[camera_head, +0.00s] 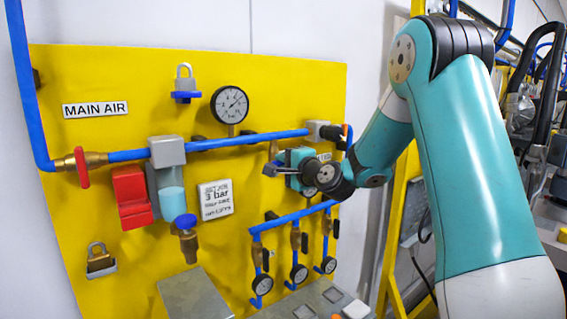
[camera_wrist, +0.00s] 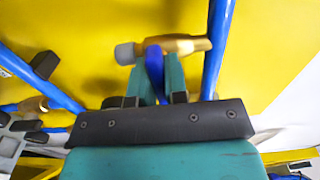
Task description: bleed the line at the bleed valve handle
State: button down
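In the wrist view a brass bleed valve (camera_wrist: 185,44) with a grey cap lies across the top, in front of the yellow panel. Its blue handle (camera_wrist: 154,66) points towards me. The two teal fingers of my gripper (camera_wrist: 156,74) are on either side of the handle, with no clear gap between them and it. The gripper appears shut on the handle. In the head view my gripper (camera_head: 273,169) is at the panel, below the right part of the upper blue pipe.
The yellow panel (camera_head: 90,215) carries a red-handled valve (camera_head: 81,167), a red block (camera_head: 132,197), a large gauge (camera_head: 229,104) and padlocks. Below my gripper are a lower blue pipe (camera_head: 290,217) and small gauges (camera_head: 299,273). Blue pipes run close on both sides in the wrist view.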

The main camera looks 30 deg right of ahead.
jog(key=shift+f+b, duration=0.1)
jog(key=shift+b, duration=0.3)
jog(key=n+b, duration=0.2)
jog(key=b, duration=0.1)
jog(key=shift+f+n+b, duration=0.2)
jog(key=shift+n+b, duration=0.2)
jog(key=n+b, duration=0.6)
jog(key=b, duration=0.3)
jog(key=shift+f+b, duration=0.15)
jog(key=shift+b, duration=0.25)
jog(key=n+b, duration=0.5)
jog(key=b, duration=0.2)
jog(key=shift+n, duration=0.4)
jog(key=n+b, duration=0.1)
jog(key=b, duration=0.1)
jog(key=n+b, duration=0.2)
jog(key=shift+r, duration=0.3)
jog(key=shift+r+n, duration=0.1)
jog(key=shift+n, duration=0.2)
jog(key=c, duration=1.1)
grip_release()
jog(key=shift+c, duration=0.2)
